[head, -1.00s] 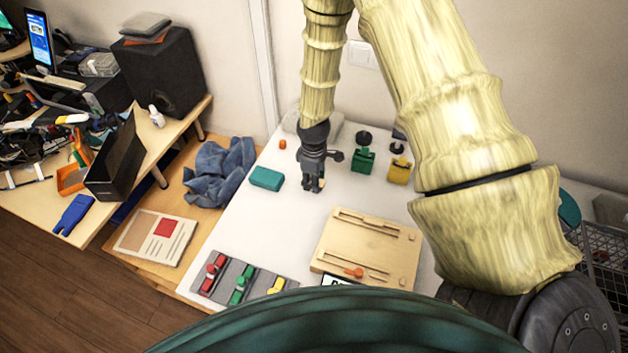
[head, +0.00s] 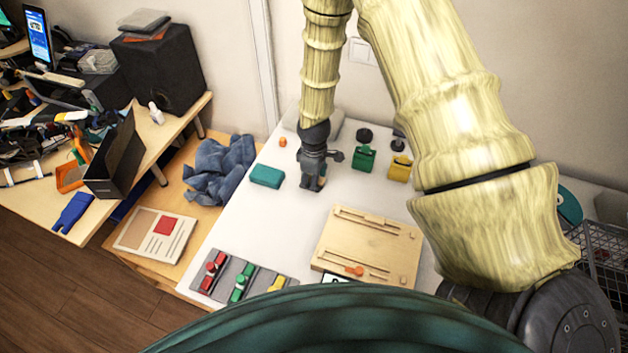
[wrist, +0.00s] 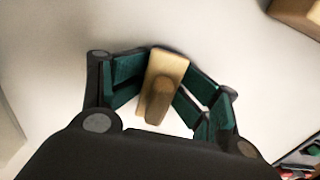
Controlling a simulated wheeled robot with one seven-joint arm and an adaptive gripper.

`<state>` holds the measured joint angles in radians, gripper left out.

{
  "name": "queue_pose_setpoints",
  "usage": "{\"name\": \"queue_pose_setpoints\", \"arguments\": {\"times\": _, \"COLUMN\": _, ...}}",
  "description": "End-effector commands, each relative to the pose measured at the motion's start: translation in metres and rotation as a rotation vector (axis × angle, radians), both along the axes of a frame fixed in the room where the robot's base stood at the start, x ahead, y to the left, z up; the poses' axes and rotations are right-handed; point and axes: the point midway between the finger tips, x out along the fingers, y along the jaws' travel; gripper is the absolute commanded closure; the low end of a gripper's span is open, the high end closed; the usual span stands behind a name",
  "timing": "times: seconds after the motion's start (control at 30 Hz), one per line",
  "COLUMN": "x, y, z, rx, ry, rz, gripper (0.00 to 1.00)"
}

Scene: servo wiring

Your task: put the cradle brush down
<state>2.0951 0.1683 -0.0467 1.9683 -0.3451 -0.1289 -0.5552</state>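The cradle brush (wrist: 165,78) is a tan wooden block with a darker brown rounded handle, seen between my fingers in the wrist view. My gripper (wrist: 168,72) has its dark green finger pads against both sides of the brush and looks shut on it. In the head view my gripper (head: 312,186) points down over the white table (head: 270,222), between the teal block and the green block. The brush is mostly hidden there by the fingers. I cannot tell whether its underside touches the table.
A teal block (head: 267,176) lies to the left, with green (head: 363,159) and yellow (head: 399,168) blocks to the right. A wooden board (head: 368,245) and a grey tray (head: 225,272) with coloured clips lie in front. White tabletop around the gripper is clear.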

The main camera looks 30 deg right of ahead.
Motion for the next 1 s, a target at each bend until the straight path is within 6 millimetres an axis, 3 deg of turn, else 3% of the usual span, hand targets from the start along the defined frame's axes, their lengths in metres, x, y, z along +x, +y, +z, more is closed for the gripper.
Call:
{"name": "queue_pose_setpoints", "arguments": {"times": 0.33, "x": 0.001, "y": -0.001, "z": 0.019, "rx": -0.001, "ry": -0.003, "rz": -0.001, "gripper": 0.51}}
{"name": "queue_pose_setpoints", "arguments": {"times": 1.0, "x": 0.002, "y": -0.001, "z": 0.094, "rx": 0.000, "ry": -0.004, "rz": -0.001, "gripper": 0.51}}
